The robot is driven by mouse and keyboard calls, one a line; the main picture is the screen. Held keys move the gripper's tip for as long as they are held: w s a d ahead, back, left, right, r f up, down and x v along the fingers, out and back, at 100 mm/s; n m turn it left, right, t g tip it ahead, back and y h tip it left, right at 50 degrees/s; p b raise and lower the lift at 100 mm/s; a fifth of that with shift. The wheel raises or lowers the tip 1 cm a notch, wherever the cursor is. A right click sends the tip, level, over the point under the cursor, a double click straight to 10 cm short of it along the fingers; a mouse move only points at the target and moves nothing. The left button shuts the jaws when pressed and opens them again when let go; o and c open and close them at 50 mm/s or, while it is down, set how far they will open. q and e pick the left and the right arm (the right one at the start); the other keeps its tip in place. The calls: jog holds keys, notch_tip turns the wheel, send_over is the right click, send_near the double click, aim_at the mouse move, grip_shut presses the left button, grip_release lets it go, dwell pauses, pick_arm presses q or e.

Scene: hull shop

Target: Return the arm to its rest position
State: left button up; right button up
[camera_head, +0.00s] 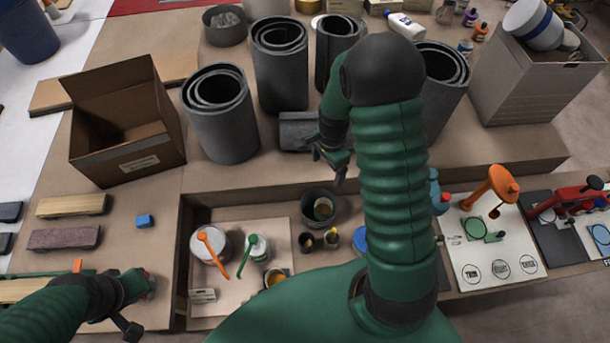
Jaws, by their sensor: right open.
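My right arm (390,180) is green and ribbed. It rises from the bottom centre, bends at a dark joint near the top, and its forearm points back down. My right gripper (336,166) is open, with nothing seen between its fingers. It is in front of the grey rolls, above the back edge of the recessed tray. My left arm (50,315) comes in low from the left. My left gripper (146,288) is at the bench's left front, beside the tray; its jaw opening is unclear. My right arm hides part of the tray and a roll behind it.
Grey rolls (221,120) stand behind the tray (232,212). An open cardboard box (128,150) is left; a filled carton (520,90) is back right. The tray holds cans (205,243) with orange and green tools. A blue block (145,221) lies on clear bench at left.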

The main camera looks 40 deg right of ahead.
jog(key=s+a+r+n+t, duration=0.1)
jog(key=s+a+r+n, duration=0.2)
jog(key=a+n, duration=0.4)
jog(key=s+a+r+n+t, duration=0.1)
jog(key=s+a+r+n, duration=0.2)
jog(key=a+r+n, duration=0.3)
jog(key=a+n, duration=0.2)
jog(key=n, duration=0.3)
jog(key=shift+r, duration=0.15)
jog(key=shift+d, duration=0.15)
dwell(0.5)
